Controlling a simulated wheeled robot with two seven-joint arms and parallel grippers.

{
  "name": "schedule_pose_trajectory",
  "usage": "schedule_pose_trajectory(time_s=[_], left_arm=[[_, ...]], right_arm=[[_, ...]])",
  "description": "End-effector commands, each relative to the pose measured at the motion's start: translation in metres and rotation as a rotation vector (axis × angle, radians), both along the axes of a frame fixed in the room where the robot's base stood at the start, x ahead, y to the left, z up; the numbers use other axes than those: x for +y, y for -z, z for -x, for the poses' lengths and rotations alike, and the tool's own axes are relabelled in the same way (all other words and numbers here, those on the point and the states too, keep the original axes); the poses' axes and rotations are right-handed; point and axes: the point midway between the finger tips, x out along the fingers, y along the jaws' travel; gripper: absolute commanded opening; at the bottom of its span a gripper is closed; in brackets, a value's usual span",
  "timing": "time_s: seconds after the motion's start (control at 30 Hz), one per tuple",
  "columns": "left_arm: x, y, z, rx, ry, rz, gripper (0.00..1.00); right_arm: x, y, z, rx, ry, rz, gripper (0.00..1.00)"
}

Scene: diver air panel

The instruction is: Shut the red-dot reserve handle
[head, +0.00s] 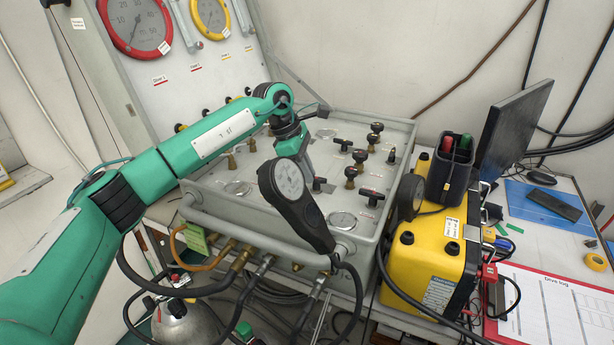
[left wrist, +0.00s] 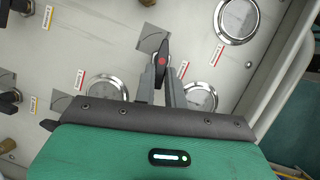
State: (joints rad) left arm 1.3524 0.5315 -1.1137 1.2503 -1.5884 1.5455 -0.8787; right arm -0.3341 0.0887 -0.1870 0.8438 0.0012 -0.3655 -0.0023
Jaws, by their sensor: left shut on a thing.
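The red-dot reserve handle (left wrist: 161,58) is a black lever with a red dot, seen in the left wrist view on the grey panel. It points up the picture, roughly in line with my fingers. My left gripper (left wrist: 161,84) has a finger on each side of it and is shut on it. In the head view my left gripper (head: 308,162) reaches down to the panel top (head: 232,188), and the handle is mostly hidden there. My right gripper is not in view.
Other black knobs and handles (head: 349,174) stand close to the right. A handheld black gauge (head: 290,185) rises at the panel's front edge, near my gripper. A yellow case (head: 425,250) stands right of the panel. Hoses (head: 200,290) hang in front.

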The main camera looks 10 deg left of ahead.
Motion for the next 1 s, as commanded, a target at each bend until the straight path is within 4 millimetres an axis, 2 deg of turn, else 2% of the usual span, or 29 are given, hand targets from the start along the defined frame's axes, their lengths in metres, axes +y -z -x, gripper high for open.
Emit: schedule_pose_trajectory(time_s=[0.4,0.97,1.0], left_arm=[[-0.0003,-0.0012,-0.0052,-0.004,0.186,-0.001,0.0],[-0.0001,-0.0016,-0.0055,-0.004,0.211,-0.001,0.0],[-0.0002,-0.0015,-0.0055,-0.004,0.211,-0.001,0.2]], right_arm=[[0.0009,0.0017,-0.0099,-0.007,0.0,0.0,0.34],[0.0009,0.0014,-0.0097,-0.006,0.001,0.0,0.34],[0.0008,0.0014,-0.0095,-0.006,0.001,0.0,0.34]])
